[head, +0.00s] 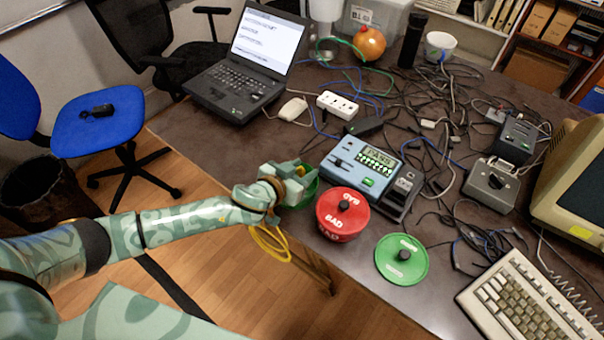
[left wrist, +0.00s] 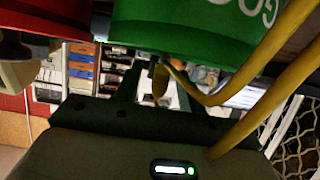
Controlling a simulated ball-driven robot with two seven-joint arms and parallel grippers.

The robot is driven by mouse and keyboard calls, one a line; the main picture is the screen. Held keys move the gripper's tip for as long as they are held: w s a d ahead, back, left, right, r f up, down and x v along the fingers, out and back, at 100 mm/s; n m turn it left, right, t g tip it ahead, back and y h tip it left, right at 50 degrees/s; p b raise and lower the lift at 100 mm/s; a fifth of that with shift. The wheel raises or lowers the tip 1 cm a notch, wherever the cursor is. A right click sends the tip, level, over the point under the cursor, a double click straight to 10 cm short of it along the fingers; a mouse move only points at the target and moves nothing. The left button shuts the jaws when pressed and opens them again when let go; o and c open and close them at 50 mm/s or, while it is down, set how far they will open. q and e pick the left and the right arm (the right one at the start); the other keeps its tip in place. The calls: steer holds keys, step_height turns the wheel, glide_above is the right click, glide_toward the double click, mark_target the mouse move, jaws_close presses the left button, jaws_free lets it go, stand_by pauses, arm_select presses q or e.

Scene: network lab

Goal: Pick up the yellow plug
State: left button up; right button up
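The yellow plug (head: 301,171) shows as a small yellow patch between the fingers of my left gripper (head: 293,175), over the green container (head: 307,197). Its yellow cable (head: 268,243) hangs in loops off the table's near edge. In the left wrist view the yellow cable (left wrist: 240,84) runs past the green container (left wrist: 190,30), which hides the fingertips and the plug. My left gripper (left wrist: 160,88) shows a gap between its fingers with cable in it, so it looks open; contact with the plug cannot be seen. My right gripper is in neither view.
A red container marked BAD (head: 335,225) stands close right of the green one. A green lid (head: 401,262) lies farther right. A blue tester (head: 352,170), a power strip (head: 337,105), a laptop (head: 235,90) and tangled cables crowd the table behind; a keyboard (head: 530,300) is at right.

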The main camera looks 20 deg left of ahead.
arm_select(q)
steer(key=shift+c, duration=0.7)
jaws_close()
steer(key=shift+r, duration=0.15)
steer(key=shift+r+p, duration=0.3)
step_height(320, 180, up, 3)
steer(key=shift+p, duration=0.85)
steer(key=s+r+p, duration=0.5)
steer(key=s+r, duration=0.4)
steer(key=s, duration=0.5)
steer(key=shift+a, duration=0.25)
